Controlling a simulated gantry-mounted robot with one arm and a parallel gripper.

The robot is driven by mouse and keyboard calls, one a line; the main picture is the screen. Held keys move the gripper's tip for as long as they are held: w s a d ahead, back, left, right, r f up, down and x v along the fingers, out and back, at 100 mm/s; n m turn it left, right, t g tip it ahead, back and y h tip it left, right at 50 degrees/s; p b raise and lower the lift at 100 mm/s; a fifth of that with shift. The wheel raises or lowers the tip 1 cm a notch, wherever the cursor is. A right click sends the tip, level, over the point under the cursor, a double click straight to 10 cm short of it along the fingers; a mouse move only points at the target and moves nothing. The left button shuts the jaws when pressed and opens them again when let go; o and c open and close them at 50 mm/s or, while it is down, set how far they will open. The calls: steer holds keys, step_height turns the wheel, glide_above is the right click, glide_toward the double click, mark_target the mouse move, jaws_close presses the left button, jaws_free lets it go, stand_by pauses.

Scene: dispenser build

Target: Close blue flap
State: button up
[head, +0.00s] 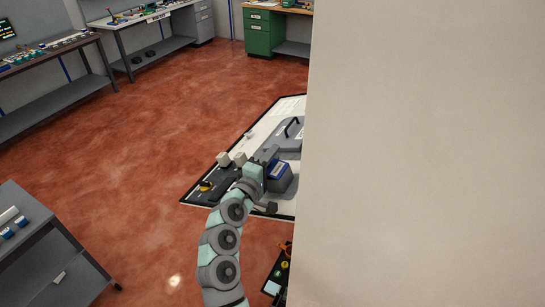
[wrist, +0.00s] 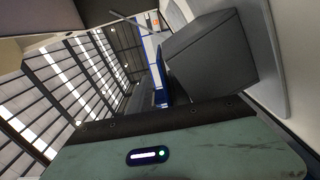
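A grey unit with a blue face (head: 280,171) stands on the white-topped bench in the head view, right beside the end of my arm. The blue face may be the blue flap; its angle is too small to tell. My gripper (head: 268,156) is at this unit, and its fingertips cannot be made out. In the wrist view, my teal gripper body fills the bottom. Beyond it are a dark grey block (wrist: 212,58) and a narrow blue strip (wrist: 160,72) seen nearly edge-on. I cannot tell whether the gripper touches either, or is open or shut.
A large beige panel (head: 425,150) hides the right half of the head view and part of the bench (head: 262,128). Two pale cubes (head: 231,159) and a black box with a yellow knob (head: 206,186) sit left of the arm. Open red floor (head: 150,130) lies left.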

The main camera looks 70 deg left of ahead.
steer(key=shift+o, duration=0.9)
steer(key=shift+f, duration=0.1)
